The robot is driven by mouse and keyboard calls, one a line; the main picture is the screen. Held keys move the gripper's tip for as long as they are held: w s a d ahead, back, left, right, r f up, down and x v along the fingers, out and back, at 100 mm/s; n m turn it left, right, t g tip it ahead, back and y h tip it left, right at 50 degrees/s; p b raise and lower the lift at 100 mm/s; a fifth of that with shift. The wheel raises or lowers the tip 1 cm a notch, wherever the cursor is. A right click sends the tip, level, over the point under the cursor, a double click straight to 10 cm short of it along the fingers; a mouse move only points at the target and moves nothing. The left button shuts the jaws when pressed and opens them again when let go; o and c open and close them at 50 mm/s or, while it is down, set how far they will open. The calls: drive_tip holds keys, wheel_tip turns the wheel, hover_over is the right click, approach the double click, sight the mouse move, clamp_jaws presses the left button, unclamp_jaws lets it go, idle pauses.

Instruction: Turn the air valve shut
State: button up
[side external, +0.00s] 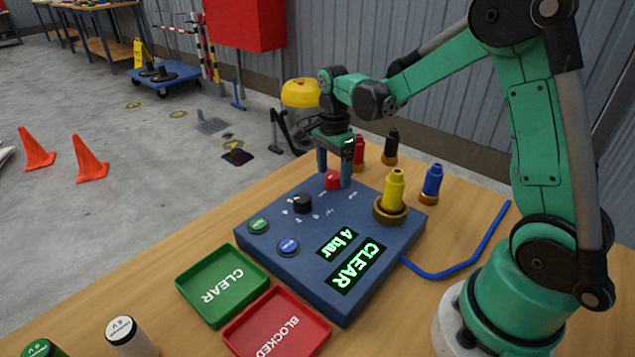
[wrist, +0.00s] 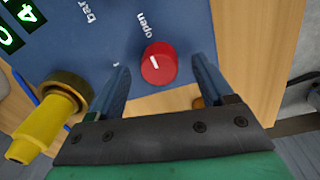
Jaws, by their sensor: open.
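The air valve is a red round knob (side external: 332,181) on the far edge of the blue control box (side external: 262,215). In the wrist view the red knob (wrist: 159,63) has a white pointer mark on its face, and the word "open" is printed beside it. My gripper (side external: 335,178) is above the box with its fingers pointing down. In the wrist view my gripper (wrist: 162,75) is open, with one finger on each side of the knob. I cannot tell whether either finger touches it. The box displays (side external: 358,265) read "4 bar" and "CLEAR".
A yellow nozzle (side external: 394,188) stands in a brass socket on the box, close to my gripper. Blue (side external: 432,181), red (side external: 359,150) and black (side external: 391,145) nozzles stand behind. A black knob (side external: 302,203), green tray (side external: 222,284) and red tray (side external: 277,325) are nearer.

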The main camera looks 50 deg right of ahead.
drive_tip(key=shift+f, duration=0.2)
clamp_jaws()
